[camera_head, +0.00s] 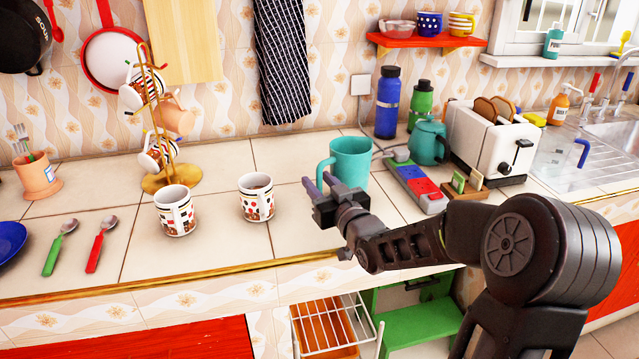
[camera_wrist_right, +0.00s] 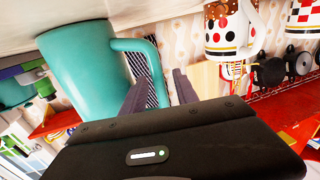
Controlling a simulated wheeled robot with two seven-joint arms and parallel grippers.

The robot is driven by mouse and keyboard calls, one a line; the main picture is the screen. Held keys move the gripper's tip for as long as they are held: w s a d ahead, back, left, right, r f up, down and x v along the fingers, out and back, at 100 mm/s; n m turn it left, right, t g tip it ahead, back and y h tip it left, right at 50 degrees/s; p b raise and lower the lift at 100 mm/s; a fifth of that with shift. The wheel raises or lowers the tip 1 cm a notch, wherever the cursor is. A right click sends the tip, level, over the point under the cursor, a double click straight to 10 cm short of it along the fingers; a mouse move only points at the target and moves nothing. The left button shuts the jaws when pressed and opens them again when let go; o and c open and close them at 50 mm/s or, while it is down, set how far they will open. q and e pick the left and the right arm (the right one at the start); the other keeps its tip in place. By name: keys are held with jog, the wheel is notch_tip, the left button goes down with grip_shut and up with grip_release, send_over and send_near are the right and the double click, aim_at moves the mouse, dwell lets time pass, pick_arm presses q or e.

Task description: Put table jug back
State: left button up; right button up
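The teal jug (camera_head: 350,160) stands upright on the tiled counter, its handle toward the left of the head view. In the right wrist view the jug (camera_wrist_right: 85,70) fills the upper left, and its handle shows beside and partly behind my fingers. My right gripper (camera_head: 319,186) is at the handle, fingers apart. In the wrist view the right gripper (camera_wrist_right: 160,92) has a gap between its fingers, with the handle's lower end close to that gap. I cannot tell whether they touch. My left gripper is not in view.
Two patterned mugs (camera_head: 175,211) (camera_head: 256,197) stand left of the jug, near a gold mug tree (camera_head: 165,180). Right of it are a grey, red and blue block (camera_head: 415,184), a teal teapot (camera_head: 428,142), bottles (camera_head: 387,103) and a toaster (camera_head: 490,140). The front counter is mostly clear.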

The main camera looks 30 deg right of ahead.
jog(key=shift+r+p, duration=0.2)
jog(key=shift+p, duration=0.1)
jog(key=shift+s+f, duration=0.1)
jog(key=shift+s, duration=0.25)
jog(key=s, duration=0.3)
jog(key=s+a+b, duration=0.1)
jog(key=s, duration=0.3)
jog(key=s+b, duration=0.1)
jog(key=s, duration=0.3)
jog(key=shift+s+a, duration=0.15)
jog(key=shift+a, duration=0.2)
